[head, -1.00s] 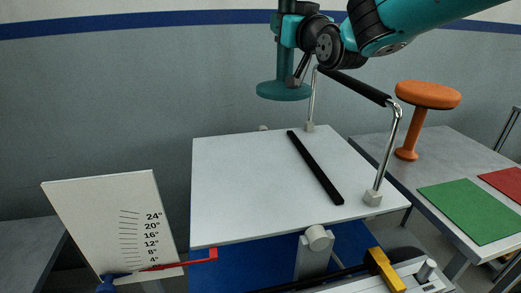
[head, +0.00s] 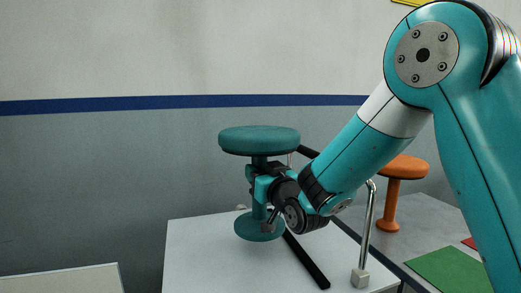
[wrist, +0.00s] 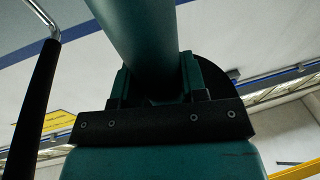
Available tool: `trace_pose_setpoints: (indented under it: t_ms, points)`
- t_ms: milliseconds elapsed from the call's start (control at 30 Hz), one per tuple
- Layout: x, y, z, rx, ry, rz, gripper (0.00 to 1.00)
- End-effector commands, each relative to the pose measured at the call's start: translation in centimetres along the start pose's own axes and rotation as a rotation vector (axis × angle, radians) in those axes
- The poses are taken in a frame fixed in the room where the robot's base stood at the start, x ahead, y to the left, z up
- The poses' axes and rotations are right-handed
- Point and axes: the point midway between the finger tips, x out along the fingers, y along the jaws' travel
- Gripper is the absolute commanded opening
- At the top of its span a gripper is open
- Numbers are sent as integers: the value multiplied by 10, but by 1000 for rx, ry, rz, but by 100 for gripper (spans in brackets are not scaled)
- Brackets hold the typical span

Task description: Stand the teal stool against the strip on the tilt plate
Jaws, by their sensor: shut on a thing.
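The teal stool (head: 260,139) is upright in the head view, with its round seat on top and its disc base below. My gripper (head: 257,187) is shut on its column from the right. In the wrist view the stool's column (wrist: 138,40) rises between the jaws. The base is in front of the white tilt plate (head: 195,258), just left of the far end of the black strip (head: 308,263). I cannot tell whether the base touches the plate or the strip. The strip's far end is partly hidden by the base and my wrist.
A chrome rail with a black grip (head: 366,225) stands along the plate's right side, close to my arm. A white board (head: 65,280) is at lower left.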

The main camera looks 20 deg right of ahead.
Motion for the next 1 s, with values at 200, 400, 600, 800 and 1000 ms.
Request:
trace_pose_setpoints:
  t_ms: [200, 400, 600, 800, 1000]
  points:
    - [-2, 0, 14, 1, 10, 0, 0]
    - [-4, 0, 32, 0, 7, 1, 0]
    - [-8, 1, 57, 2, 9, 1, 0]
    - [-8, 0, 56, 1, 11, 1, 0]
    - [-9, 0, 62, 1, 2, 1, 42]
